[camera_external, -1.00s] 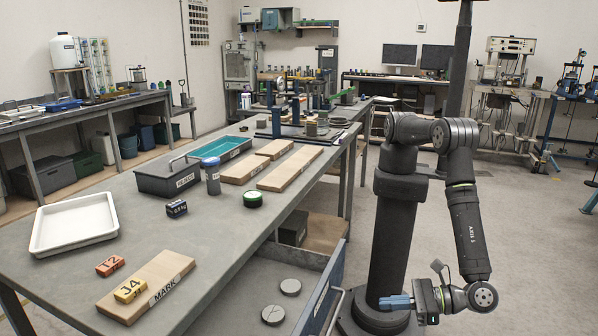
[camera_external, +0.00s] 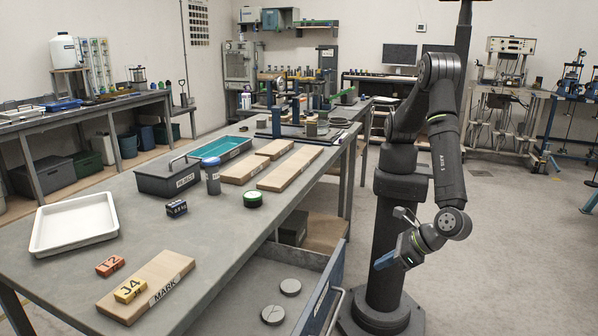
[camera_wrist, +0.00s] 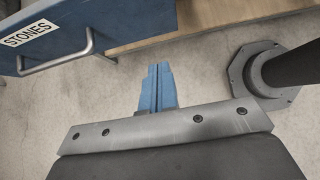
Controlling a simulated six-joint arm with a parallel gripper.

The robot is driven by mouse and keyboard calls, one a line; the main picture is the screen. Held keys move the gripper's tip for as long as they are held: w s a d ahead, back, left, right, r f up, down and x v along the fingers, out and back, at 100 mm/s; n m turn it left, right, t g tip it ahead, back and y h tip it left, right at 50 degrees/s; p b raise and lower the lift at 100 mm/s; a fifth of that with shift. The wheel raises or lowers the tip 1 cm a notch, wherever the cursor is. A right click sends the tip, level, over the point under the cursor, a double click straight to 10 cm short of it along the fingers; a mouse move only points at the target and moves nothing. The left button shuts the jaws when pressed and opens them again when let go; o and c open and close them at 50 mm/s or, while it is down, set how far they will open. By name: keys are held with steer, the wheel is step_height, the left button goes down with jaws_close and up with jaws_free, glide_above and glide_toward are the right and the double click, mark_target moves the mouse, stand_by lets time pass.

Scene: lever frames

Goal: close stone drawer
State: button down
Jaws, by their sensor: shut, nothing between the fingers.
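The stone drawer (camera_external: 322,290) is pulled out from under the bench, with round grey stones (camera_external: 282,300) lying inside it. Its blue front carries a label reading STONES and a metal bar handle (camera_wrist: 60,62), both clear at the upper left of the wrist view. My gripper (camera_external: 384,261) is in the air to the right of the drawer front in the external view. Its blue fingers (camera_wrist: 157,85) are shut with nothing between them. In the wrist view they are below and to the right of the handle, apart from it.
The grey bench top (camera_external: 150,215) holds a white tray (camera_external: 75,222), a wooden MARK board (camera_external: 147,285), a dark REJECT box (camera_external: 175,177) and a green-topped round object (camera_external: 253,199). Bare floor (camera_external: 520,260) lies to the right of my arm.

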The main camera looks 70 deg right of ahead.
mark_target(341, 273)
steer(key=w+f, duration=0.1)
steer(key=w, duration=0.1)
steer(key=w+f, duration=0.2)
steer(key=w, duration=0.1)
steer(key=w+f, duration=0.1)
steer(key=w, duration=0.1)
steer(key=shift+w+f, duration=0.2)
steer(key=shift+w, duration=0.45)
steer(key=shift+w, duration=0.1)
steer(key=w, duration=2.2)
steer(key=shift+w, duration=0.15)
steer(key=shift+w+r, duration=0.1)
